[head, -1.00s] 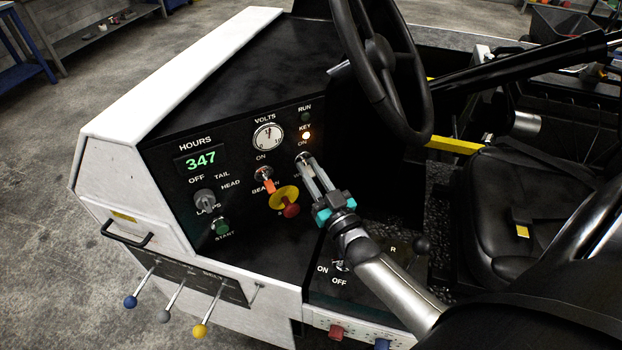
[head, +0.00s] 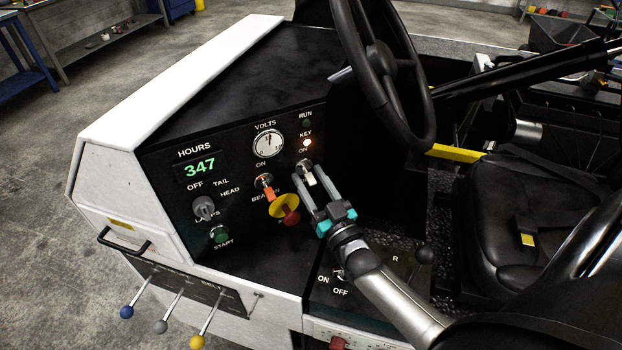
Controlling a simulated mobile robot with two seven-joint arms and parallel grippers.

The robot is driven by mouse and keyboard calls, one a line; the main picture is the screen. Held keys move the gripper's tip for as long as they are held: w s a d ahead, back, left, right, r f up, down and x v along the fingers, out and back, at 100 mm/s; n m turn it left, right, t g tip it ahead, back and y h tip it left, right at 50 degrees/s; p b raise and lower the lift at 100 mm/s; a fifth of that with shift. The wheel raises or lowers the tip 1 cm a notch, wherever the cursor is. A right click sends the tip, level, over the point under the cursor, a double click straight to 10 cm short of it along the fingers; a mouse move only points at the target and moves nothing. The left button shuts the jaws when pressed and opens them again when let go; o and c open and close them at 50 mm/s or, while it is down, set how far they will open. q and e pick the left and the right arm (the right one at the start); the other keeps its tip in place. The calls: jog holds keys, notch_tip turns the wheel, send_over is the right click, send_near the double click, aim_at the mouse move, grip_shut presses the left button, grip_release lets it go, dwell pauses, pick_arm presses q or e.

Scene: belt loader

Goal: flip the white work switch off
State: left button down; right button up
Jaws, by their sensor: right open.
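The white work switch (head: 309,179) is on the black dash panel, below the upper ON label and the lit KEY lamp. Its white lever shows between the fingers of my right gripper (head: 306,174) and appears to point down, away from ON. The gripper's fingers are apart, one on each side of the lever; I cannot tell whether either touches it. The gripper hides the switch's lower label. My left gripper is not in view.
Left of the work switch are the orange beacon switch (head: 268,192) and a red knob on a yellow disc (head: 285,207). The steering wheel (head: 383,70) stands above right. The black seat (head: 500,220) is at right. A lower ON/OFF switch (head: 339,273) is beside my forearm.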

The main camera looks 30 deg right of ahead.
aim_at(311, 179)
jog(key=shift+r, duration=0.1)
notch_tip(311, 179, up, 20)
jog(key=p, duration=0.4)
jog(key=shift+f, duration=0.2)
dwell(0.4)
